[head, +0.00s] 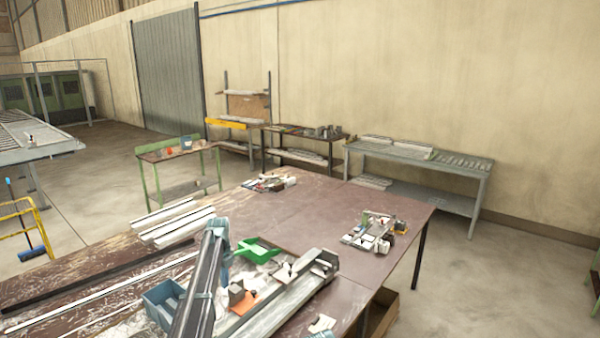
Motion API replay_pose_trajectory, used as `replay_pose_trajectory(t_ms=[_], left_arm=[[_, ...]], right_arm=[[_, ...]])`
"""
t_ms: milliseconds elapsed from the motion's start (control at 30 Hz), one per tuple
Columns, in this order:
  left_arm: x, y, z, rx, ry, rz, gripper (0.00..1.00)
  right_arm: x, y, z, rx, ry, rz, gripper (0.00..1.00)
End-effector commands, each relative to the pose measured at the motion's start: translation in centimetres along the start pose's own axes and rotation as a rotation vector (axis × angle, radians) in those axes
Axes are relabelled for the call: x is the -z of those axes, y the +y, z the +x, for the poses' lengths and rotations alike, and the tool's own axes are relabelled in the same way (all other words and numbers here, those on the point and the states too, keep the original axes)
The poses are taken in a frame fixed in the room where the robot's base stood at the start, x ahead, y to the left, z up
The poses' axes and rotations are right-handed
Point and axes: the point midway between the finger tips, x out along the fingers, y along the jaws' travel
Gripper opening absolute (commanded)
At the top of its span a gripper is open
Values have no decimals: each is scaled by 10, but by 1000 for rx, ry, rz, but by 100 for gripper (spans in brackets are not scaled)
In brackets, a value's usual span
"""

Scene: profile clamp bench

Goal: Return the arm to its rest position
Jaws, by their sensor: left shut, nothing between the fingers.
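My left arm rises from the bottom edge, left of centre, over the near part of the brown bench (310,211). My left gripper (217,230) is at its pale blue far end, shut and empty, above the bench and apart from the loose parts. Its fingers are too small to make out clearly. The arm hides part of the bench and part of the blue bin (163,297). My right gripper is not in view.
Right of the arm are a green scoop-like tray (258,250), an orange piece (243,304) and a long metal profile fixture (290,300). Pale profiles (177,222) lie to the left. A cluster of small parts (372,232) sits at the right. The bench's middle is bare.

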Motion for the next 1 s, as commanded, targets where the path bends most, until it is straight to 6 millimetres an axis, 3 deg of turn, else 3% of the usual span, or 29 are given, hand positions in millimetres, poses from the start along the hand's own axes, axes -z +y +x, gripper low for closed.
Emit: replay_pose_trajectory(t_ms=[367,567,767,1000], left_arm=[[52,10,19,-9,-2,-162,0],[97,20,35,-16,-7,-313,0],[164,41,60,-25,-17,-542,0],[284,98,108,-35,-47,-1005,0]], right_arm=[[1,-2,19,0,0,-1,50],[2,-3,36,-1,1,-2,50],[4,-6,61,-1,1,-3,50],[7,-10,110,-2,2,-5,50]])
